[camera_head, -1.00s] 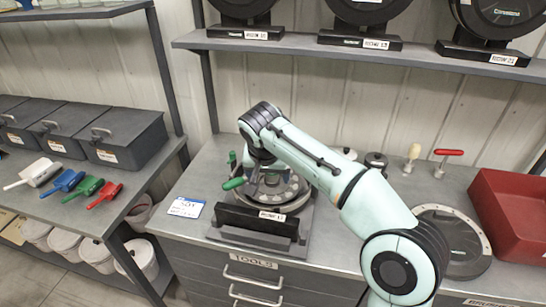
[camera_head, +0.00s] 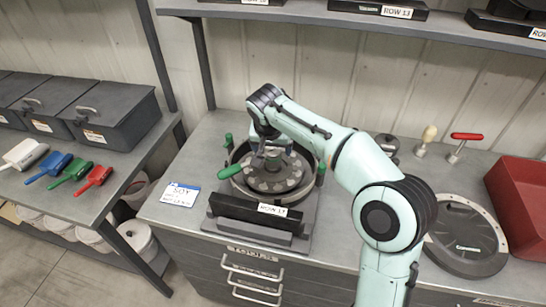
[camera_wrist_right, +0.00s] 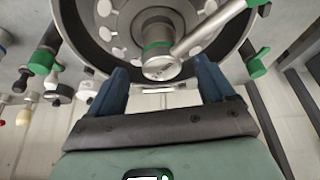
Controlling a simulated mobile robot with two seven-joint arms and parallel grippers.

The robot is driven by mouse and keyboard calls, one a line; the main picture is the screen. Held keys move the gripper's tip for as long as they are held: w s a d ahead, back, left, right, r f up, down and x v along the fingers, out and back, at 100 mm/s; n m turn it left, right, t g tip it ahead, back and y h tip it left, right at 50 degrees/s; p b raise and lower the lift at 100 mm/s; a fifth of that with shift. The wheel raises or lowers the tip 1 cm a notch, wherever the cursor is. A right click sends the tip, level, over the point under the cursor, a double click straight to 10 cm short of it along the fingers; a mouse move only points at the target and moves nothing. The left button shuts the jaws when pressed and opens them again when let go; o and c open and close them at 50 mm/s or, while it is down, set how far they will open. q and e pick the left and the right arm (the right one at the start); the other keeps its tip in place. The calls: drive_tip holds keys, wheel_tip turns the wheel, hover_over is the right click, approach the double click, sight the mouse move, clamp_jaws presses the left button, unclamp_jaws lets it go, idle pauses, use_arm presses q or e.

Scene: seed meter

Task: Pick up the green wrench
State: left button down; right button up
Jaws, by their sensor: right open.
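The green wrench has a green handle (camera_head: 230,171) that sticks out to the left over the rim of the round seed meter (camera_head: 270,178). In the right wrist view its metal shaft (camera_wrist_right: 208,30) runs from the central hub up to the right, with the green grip cut off at the top edge. My right gripper (camera_head: 268,150) is above the meter. In the wrist view its blue fingers (camera_wrist_right: 159,68) are apart, on either side of the hub end of the wrench, with nothing clearly held. My left gripper is out of view.
Green knobs stand around the meter's rim. A black block labelled ROW 17 (camera_head: 255,212) lies in front. A red bin (camera_head: 520,205) and dark round disc (camera_head: 466,240) are to the right. Colored scoops (camera_head: 70,172) lie on the left shelf. A shelf (camera_head: 350,15) runs above.

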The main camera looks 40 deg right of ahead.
sight(273, 150)
drive_tip(key=x, duration=0.6)
drive_tip(key=shift+w+d+r, duration=0.1)
drive_tip(key=shift+w+d, duration=0.1)
drive_tip(key=shift+w, duration=0.1)
drive_tip(key=shift+r, duration=0.1)
drive_tip(key=c, duration=1.5)
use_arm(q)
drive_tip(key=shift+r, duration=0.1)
use_arm(e)
drive_tip(key=shift+r, duration=0.1)
